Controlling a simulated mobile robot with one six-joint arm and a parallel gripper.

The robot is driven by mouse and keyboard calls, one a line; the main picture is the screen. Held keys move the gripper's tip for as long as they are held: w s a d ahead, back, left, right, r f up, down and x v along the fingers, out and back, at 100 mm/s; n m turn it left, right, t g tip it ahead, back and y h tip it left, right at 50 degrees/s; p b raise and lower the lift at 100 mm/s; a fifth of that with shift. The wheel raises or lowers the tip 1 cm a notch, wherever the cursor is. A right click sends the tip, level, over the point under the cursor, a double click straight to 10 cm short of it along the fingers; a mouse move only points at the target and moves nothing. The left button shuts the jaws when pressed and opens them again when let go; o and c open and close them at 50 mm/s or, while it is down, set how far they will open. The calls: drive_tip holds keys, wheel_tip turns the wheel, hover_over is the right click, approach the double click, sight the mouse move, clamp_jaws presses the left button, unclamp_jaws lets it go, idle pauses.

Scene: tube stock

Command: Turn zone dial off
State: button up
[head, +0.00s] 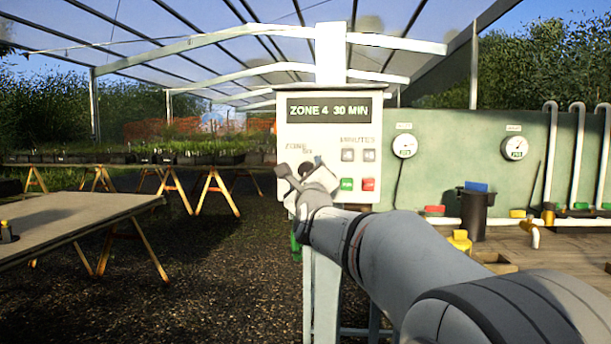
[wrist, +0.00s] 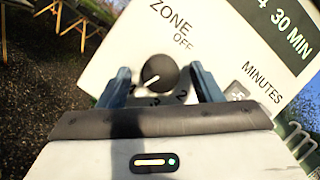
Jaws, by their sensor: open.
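The zone dial (wrist: 160,74) is a round dark knob on a white control box (head: 340,190). Its white pointer line points to the lower left in the wrist view, towards the mark 4. The OFF mark is printed above the knob. The box's display (head: 328,110) reads "ZONE 4 30 MIN". My gripper (head: 301,174) is in front of the dial and partly hides it in the head view. In the wrist view its two blue fingers (wrist: 161,70) are open, one on each side of the knob, with visible gaps. I cannot tell how deep they reach.
Minute buttons (head: 358,155), a green button (head: 347,184) and a red button (head: 369,184) sit right of the dial, close to my arm. A green board with gauges (head: 404,146) and pipes stands right. Gravel floor between is open.

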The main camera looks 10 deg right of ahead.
drive_tip(key=c, duration=1)
